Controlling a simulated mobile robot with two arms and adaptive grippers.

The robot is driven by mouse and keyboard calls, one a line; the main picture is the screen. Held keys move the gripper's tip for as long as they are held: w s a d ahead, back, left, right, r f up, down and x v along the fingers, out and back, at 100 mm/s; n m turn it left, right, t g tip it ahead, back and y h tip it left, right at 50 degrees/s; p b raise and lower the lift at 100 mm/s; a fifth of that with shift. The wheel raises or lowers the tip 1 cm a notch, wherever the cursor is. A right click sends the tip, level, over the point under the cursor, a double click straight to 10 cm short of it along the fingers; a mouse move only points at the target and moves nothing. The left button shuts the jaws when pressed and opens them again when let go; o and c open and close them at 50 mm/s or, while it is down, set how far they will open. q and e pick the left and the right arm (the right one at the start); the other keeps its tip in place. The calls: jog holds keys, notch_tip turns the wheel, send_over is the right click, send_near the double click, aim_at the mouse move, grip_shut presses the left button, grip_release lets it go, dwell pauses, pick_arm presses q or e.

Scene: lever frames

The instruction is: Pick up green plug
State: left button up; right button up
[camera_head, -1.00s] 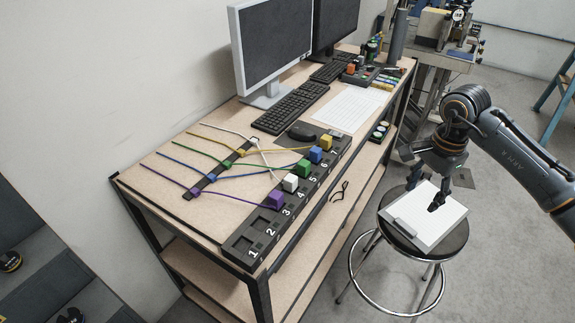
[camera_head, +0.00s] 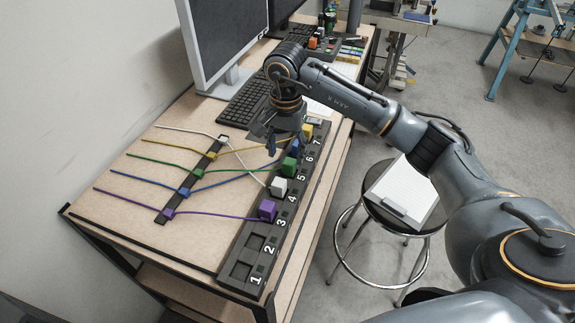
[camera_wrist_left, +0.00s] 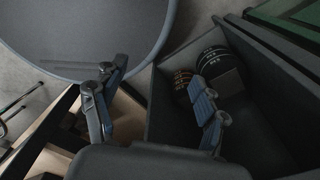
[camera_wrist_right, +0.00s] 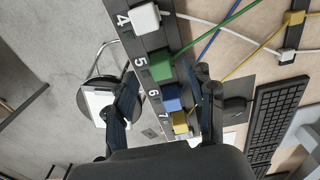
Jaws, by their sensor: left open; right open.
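The green plug (camera_head: 289,166) sits in the black numbered socket strip (camera_head: 248,232) at position 5, with a green cable running left from it. It also shows in the right wrist view (camera_wrist_right: 161,66), ahead of the fingers. My right gripper (camera_head: 284,143) hangs over the strip near the blue plug (camera_head: 295,149), just behind the green plug. In the right wrist view its fingers (camera_wrist_right: 164,95) are spread and empty, on both sides of the strip. My left gripper (camera_wrist_left: 158,112) is open and empty in the left wrist view, away from the plugs.
A white plug (camera_head: 278,186), a purple plug (camera_head: 267,210) and a yellow plug (camera_head: 307,130) stand in the same strip. Positions 1 and 2 are empty. Cables cross the table to a dark bar (camera_head: 190,182). A monitor (camera_head: 222,38) and a stool (camera_head: 385,214) stand nearby.

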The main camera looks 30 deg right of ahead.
aim_at(290, 162)
jog(key=shift+w+d+f+p, duration=0.1)
jog(key=shift+d+f+p, duration=0.1)
jog(key=shift+f+p, duration=0.25)
jog(key=shift+w+d+f+p, duration=0.1)
jog(key=shift+d+f+p, duration=0.1)
jog(key=shift+f, duration=0.3)
jog(key=f, duration=0.1)
jog(key=f+p, duration=0.1)
jog(key=f, duration=0.1)
jog(key=shift+w+d+f+p, duration=0.2)
jog(key=shift+d+f+p, duration=0.05)
jog(key=shift+p, duration=0.05)
jog(key=shift+f, duration=0.25)
pick_arm(q)
jog(key=w+r, duration=0.2)
jog(key=r, duration=0.1)
jog(key=shift+w+a+r, duration=0.1)
jog(key=shift+w+a, duration=0.2)
jog(key=shift+a, duration=0.1)
pick_arm(e)
grip_shut()
